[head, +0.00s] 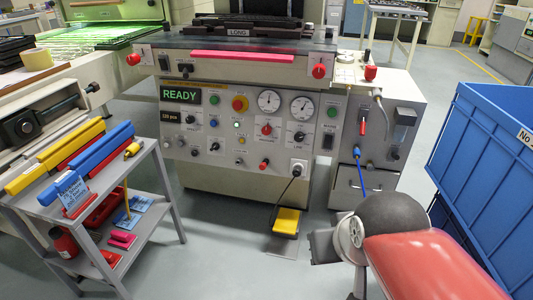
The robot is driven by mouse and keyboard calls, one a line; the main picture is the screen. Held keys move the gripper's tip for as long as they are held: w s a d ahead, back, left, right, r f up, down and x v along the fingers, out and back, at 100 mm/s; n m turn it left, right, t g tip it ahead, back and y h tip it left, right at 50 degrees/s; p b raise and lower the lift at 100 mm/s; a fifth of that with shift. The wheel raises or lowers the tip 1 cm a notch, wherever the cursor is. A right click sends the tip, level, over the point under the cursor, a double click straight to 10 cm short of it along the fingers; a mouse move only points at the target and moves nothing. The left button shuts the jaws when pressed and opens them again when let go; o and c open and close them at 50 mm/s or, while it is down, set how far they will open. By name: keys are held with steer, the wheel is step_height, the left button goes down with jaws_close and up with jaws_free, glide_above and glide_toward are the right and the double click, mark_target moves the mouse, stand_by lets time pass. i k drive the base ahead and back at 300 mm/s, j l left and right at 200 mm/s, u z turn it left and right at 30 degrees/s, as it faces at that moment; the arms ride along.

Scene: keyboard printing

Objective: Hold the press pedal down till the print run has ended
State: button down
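The press pedal (287,221) is yellow on a grey floor plate (281,246), in front of the press on the floor. A black cable runs from it up to the press panel. The press (240,135) shows READY in green on its display (181,96), with a smaller, hard-to-read display under it. My red and black arm reaches in from the lower right. A dark grey end part, likely my gripper (322,247), is low, just right of the pedal and seemingly apart from it. Its fingers cannot be made out, nor whether it is open or shut.
A grey shelf cart (165,195) with yellow, blue and red bars stands at the left. A large blue bin (480,150) stands at the right. A cabinet (375,185) with a blue hose adjoins the press. Floor (225,235) is clear left of the pedal.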

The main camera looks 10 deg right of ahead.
mark_target(285, 222)
steer(key=i+j, duration=0.7)
steer(key=j, duration=0.2)
steer(key=z, duration=1.7)
